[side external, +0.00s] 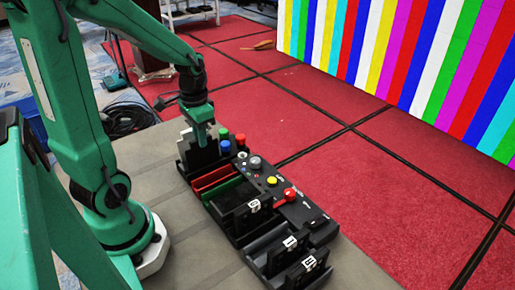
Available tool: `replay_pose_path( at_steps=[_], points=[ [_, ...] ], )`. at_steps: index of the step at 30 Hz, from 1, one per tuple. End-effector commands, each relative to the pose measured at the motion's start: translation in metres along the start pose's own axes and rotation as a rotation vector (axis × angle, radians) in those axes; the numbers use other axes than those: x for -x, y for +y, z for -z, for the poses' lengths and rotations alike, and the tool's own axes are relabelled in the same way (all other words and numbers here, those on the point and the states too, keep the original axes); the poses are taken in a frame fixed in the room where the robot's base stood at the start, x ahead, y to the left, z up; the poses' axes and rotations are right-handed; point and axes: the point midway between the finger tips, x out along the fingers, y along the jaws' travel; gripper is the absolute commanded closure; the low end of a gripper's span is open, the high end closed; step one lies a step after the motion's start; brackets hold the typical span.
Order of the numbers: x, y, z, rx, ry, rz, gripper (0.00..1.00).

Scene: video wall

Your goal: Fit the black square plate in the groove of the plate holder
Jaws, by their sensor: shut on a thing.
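My gripper (204,137) is at the far left end of the black plate holder (243,241), pointing down. It is shut on a dark grey-black plate (190,152) that stands upright with a stepped upper edge. The fingers and the holder's end hide part of this plate, and I cannot tell whether its lower edge is in a groove. A red plate (211,178) and a green plate (226,192) stand close in front of it. Black plates with white labels stand in the nearer part, including one in the middle (254,216) and one at the near end (308,268).
A black control panel with a grey knob (255,162), a yellow button (271,180) and a red ball-topped lever (290,195) runs along the holder's right side. Green and blue knobs stand close to my gripper. The grey tabletop (195,245) left of the holder is clear.

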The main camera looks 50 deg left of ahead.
Motion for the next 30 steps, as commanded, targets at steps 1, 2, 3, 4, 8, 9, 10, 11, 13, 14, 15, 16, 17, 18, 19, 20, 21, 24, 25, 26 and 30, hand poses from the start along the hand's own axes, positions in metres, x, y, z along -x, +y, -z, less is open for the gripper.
replay_pose_path(
  at_steps=[1,2,3,4,8,9,10,11,13,14,15,16,17,18,19,20,21,24,25,26,30],
  points=[
    [-0.0003,0.0000,0.0000,0.000,0.000,0.000,0.99],
    [-0.0005,0.0000,0.0000,0.000,0.000,0.000,0.99],
    [-0.0008,0.0000,-0.0001,0.000,0.000,0.000,0.99],
    [-0.0010,0.0000,-0.0001,0.000,0.000,0.000,0.99],
    [-0.0017,0.0000,-0.0001,0.000,0.000,0.000,0.99],
    [-0.0020,0.0000,-0.0001,0.000,-0.001,0.000,0.99],
    [-0.0019,0.0000,-0.0001,0.000,0.000,0.000,0.99],
    [-0.0019,0.0000,-0.0001,0.000,0.000,0.000,0.99],
    [-0.0019,0.0000,-0.0001,0.000,0.000,0.000,0.99],
    [-0.0019,0.0000,-0.0001,0.000,0.000,0.000,0.99],
    [-0.0019,0.0000,-0.0001,0.000,0.000,0.000,0.78],
    [-0.0019,0.0000,-0.0001,0.000,0.000,0.000,0.72],
    [-0.0019,0.0000,-0.0001,0.000,0.000,0.000,0.66],
    [-0.0019,0.0000,-0.0001,0.000,0.000,0.000,0.60],
    [-0.0019,0.0000,-0.0001,0.000,0.000,0.000,0.60],
    [-0.0018,0.0000,-0.0001,0.000,0.000,0.000,0.60],
    [-0.0018,0.0000,-0.0001,0.000,0.000,0.000,0.60],
    [-0.0018,0.0000,-0.0001,0.000,0.000,0.000,0.60],
    [-0.0019,0.0001,-0.0002,0.000,-0.001,0.000,0.55],
    [-0.0019,0.0001,-0.0001,0.000,-0.001,0.000,0.50],
    [-0.0018,0.0001,-0.0001,0.000,0.000,0.000,0.50]
  ],
)
